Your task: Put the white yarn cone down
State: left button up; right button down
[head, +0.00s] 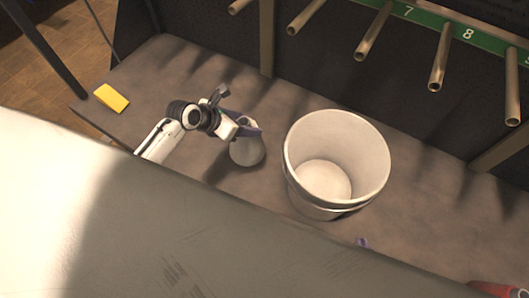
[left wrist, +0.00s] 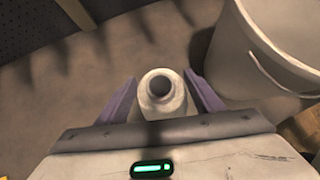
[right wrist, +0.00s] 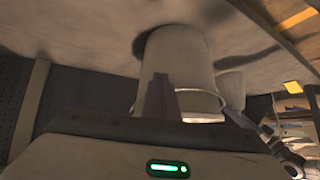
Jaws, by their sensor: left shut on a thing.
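The white yarn cone (head: 247,152) is upright at the tabletop, left of the white bucket. I cannot tell whether its base touches the table. My left gripper (head: 241,126) is shut on its upper part. In the left wrist view the cone (left wrist: 162,96) shows its round open top between the purple fingers (left wrist: 163,97). My right gripper shows in the right wrist view (right wrist: 200,108) with its fingers apart and nothing between them. In the head view only a purple fingertip (head: 362,242) of it shows at the table's near edge.
The large white bucket (head: 300,195) stands close to the right of the cone and looks empty. A yellow block (head: 111,98) lies at the table's left end. Metal pegs (head: 375,33) with a green numbered strip (head: 447,27) stick out at the back. Bare tabletop lies behind the cone.

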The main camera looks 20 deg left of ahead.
aim_at(246, 151)
pick_arm(q)
notch_tip(246, 151, down, 7)
jog(key=b, duration=0.2)
jog(key=shift+b, duration=0.35)
jog(key=o, duration=1.5)
pick_arm(e)
jog(key=shift+s+a+f, duration=0.2)
jog(key=shift+a+f, duration=0.05)
jog(key=shift+f, duration=0.45)
